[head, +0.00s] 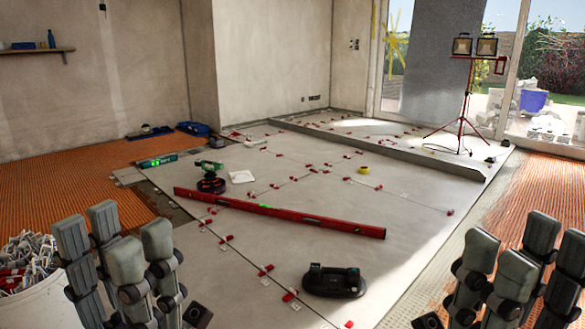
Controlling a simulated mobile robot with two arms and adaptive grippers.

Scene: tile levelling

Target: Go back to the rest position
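My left gripper (116,236) is at the lower left edge of the head view. Its grey fingers point up and stand apart, with nothing seen between them. My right gripper (525,250) is at the lower right edge, also with its fingers apart and empty. Both are in the near foreground, clear of the tools on the floor. A long red level (280,212) lies across the large grey tiles (390,215). A black suction lifter (334,280) lies on the near tiles between the grippers.
A white bucket of clips (35,290) stands beside my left gripper. A green and black tool (210,178), a small green-lit level (157,161) and yellow tape (364,170) lie farther back. Red wedges line the joints. A tripod lamp (467,100) stands at the back right.

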